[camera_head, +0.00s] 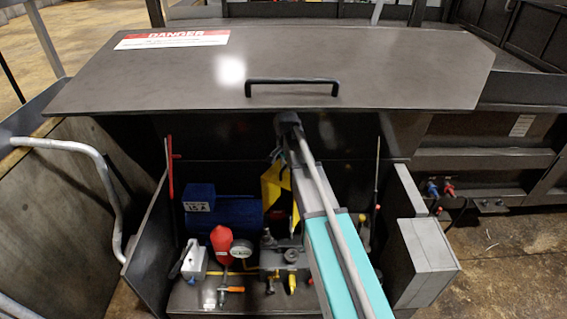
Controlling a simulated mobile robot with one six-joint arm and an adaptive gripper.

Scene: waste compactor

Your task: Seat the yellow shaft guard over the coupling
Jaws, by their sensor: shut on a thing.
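The yellow shaft guard (271,187) shows behind my arm, just right of the blue motor (238,215). It is partly hidden by the arm. My gripper (279,157) is largely hidden behind the arm, just above the guard, and is shut on it. The coupling is not visible; my arm and the guard cover the area right of the motor. I cannot tell whether the guard touches the motor or anything under it.
A dark lid with a black handle (291,82) and a danger label (173,39) is raised above the compartment. A red-topped part (221,240), a gauge (241,248) and valves crowd the front. A grey box (428,246) stands at the right edge.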

